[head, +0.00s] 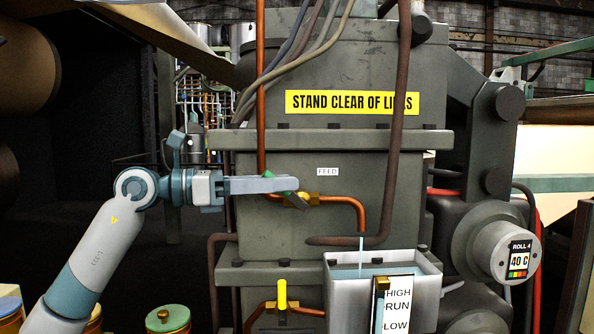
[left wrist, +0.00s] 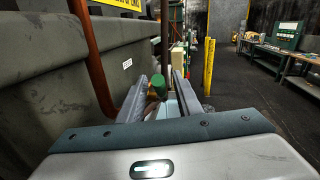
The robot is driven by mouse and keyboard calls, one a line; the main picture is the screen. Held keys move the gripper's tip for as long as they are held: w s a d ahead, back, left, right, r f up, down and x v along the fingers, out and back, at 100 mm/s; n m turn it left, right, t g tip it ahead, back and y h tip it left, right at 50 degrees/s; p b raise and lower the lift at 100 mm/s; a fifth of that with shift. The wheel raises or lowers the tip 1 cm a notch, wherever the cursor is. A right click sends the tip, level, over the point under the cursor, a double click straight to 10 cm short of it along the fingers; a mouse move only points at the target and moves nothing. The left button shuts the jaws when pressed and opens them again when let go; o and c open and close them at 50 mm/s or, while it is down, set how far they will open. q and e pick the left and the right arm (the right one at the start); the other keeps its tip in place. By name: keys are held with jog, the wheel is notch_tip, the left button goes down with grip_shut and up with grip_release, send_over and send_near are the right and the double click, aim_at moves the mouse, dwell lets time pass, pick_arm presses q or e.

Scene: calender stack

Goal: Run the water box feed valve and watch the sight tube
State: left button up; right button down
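The feed valve (head: 309,198) is a brass body on a copper pipe under a FEED label, with a green-tipped handle. My left gripper (head: 287,185) reaches it from the left. In the left wrist view, the green handle tip (left wrist: 158,84) stands between my two fingers, with a narrow gap on the right. The near finger hides part of the handle in the head view. A thin pale stream (head: 361,256) falls from the copper spout into the water box (head: 341,283). The sight tube (head: 381,306) stands before a HIGH, RUN, LOW scale (head: 397,308); its level is unclear. My right gripper is not visible.
A yellow-handled valve (head: 281,294) sits below on a second copper pipe. Pipes and hoses run down the machine front. A STAND CLEAR sign (head: 352,102) is above, and a ROLL 4 gauge (head: 520,258) reading 40 C is at right. A green-lidded pot (head: 168,319) stands low left.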

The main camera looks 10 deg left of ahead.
pick_arm(q)
jog(key=shift+p+x, duration=0.65)
jog(key=shift+x, duration=1.25)
grip_shut()
